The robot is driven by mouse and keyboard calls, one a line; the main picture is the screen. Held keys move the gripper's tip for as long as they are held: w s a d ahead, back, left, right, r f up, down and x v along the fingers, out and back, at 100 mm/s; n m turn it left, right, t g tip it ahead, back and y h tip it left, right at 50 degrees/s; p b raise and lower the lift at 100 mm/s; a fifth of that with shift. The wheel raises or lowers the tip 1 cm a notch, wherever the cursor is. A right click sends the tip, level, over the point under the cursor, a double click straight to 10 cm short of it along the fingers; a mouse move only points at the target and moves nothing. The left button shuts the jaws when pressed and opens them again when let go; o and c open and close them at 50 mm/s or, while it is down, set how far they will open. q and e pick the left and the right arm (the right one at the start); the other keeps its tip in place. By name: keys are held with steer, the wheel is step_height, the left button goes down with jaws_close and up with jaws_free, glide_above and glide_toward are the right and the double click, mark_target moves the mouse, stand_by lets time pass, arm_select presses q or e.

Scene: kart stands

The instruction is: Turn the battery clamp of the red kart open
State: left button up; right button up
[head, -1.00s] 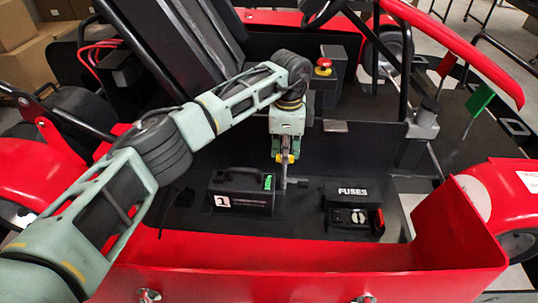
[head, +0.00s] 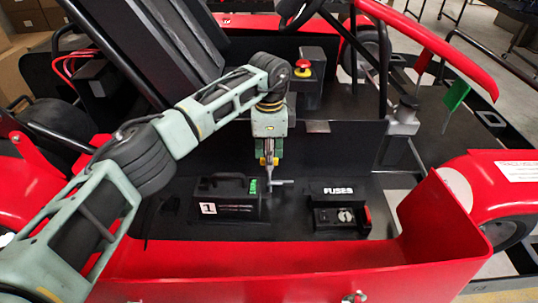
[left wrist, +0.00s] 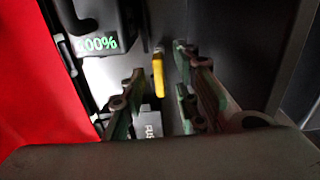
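The black battery (head: 228,197) with a "1" label sits in the red kart's side tray. The clamp's grey bar (head: 283,183) stands just right of the battery, pointing right in the head view. My left gripper (head: 271,172) points down over the clamp. In the left wrist view its fingers (left wrist: 158,65) are apart, with a yellow clamp handle (left wrist: 157,78) between them; a gap shows on both sides. The battery's green "100%" display shows in the left wrist view (left wrist: 100,43). Contact with the clamp cannot be told. My right gripper is not in view.
A black fuse box (head: 340,213) sits right of the clamp. A black upright panel (head: 335,145) rises behind. The red side wall (head: 290,262) runs in front. A red stop button (head: 303,68) stands at the back, and the seat (head: 140,50) at the upper left.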

arm_select(q)
step_height(320, 180, up, 12)
stand_by(0.6)
steer(key=shift+r, duration=0.1)
